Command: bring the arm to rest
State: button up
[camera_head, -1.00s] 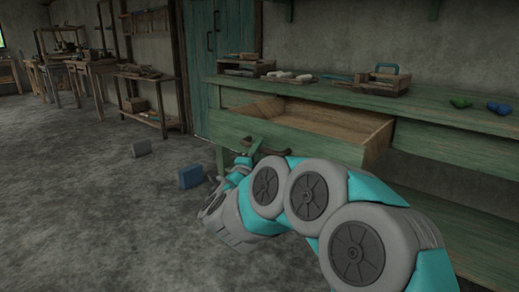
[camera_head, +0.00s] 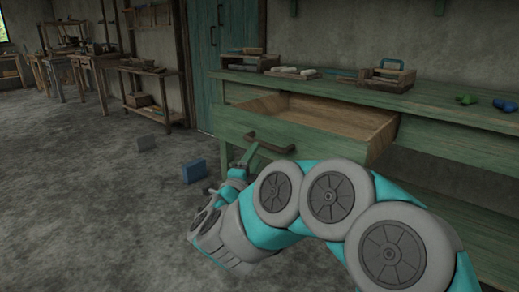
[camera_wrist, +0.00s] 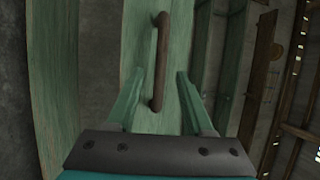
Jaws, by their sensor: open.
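My gripper (camera_head: 246,160) is open and empty, low in front of the green bench's drawer. The drawer (camera_head: 235,133) is pulled out and its wooden inside shows. Its brown handle (camera_head: 270,142) is on the front, just above and right of my gripper in the head view. In the wrist view the handle (camera_wrist: 160,60) appears between and beyond the two green fingers of my gripper (camera_wrist: 158,74), and neither finger closes on it. My arm is bent and stretches across the lower right of the head view, hiding part of the bench's lower side.
The bench top (camera_head: 440,102) holds a wooden tool box (camera_head: 387,78) and green and blue pieces. Open floor lies on the left.

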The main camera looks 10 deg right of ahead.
jog(key=shift+s+a+f, duration=0.1)
jog(key=shift+s+a, duration=0.2)
jog(key=shift+s, duration=0.35)
